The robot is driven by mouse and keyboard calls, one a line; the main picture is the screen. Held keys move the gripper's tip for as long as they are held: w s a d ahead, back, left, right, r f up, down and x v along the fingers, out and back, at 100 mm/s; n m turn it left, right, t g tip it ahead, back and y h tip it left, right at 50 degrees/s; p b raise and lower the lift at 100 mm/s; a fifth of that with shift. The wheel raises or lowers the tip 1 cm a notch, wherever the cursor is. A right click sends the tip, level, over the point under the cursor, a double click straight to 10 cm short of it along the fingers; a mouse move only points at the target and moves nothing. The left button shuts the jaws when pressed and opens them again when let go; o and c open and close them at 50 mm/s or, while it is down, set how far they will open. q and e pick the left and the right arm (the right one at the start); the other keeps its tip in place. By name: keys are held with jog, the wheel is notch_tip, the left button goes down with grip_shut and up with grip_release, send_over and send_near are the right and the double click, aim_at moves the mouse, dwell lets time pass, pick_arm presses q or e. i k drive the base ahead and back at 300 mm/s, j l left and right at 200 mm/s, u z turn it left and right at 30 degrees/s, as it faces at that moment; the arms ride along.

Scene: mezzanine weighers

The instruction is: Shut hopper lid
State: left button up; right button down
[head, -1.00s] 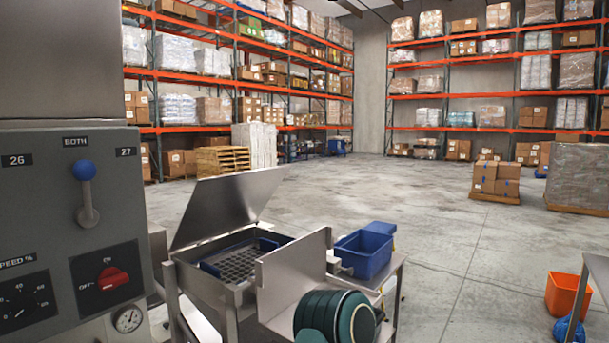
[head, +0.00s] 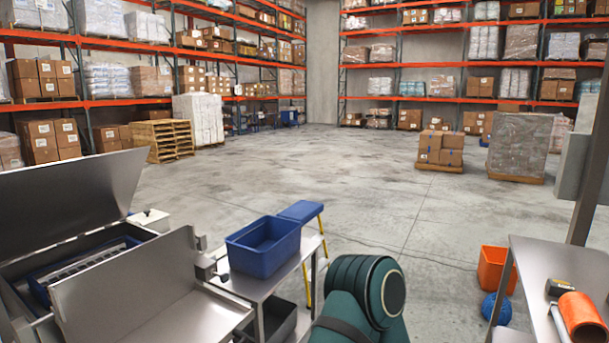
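The hopper lid (head: 65,203) is a flat steel panel at the left of the head view. It stands raised, tilted back over the rear of the steel hopper (head: 22,312). A dark grid with blue edging (head: 80,262) shows inside the open hopper. A second upright steel panel (head: 130,282) stands at the hopper's right side. A green and black link of my own arm shows at the bottom middle, right of the hopper. Neither gripper is in view.
A steel side table (head: 240,290) with an empty blue bin (head: 263,246) stands right of the hopper, a blue-topped yellow step stool (head: 301,211) behind it. Another table (head: 545,262) at right holds an orange cylinder (head: 582,316). An orange bucket (head: 494,269) is on the floor. Open concrete floor lies beyond.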

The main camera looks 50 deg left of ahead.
aim_at(42, 207)
jog(key=i+u, duration=0.15)
jog(key=u, duration=0.25)
jog(key=i+u, duration=0.1)
jog(key=u, duration=0.3)
jog(key=i+l+u, duration=0.15)
jog(key=u, duration=1.85)
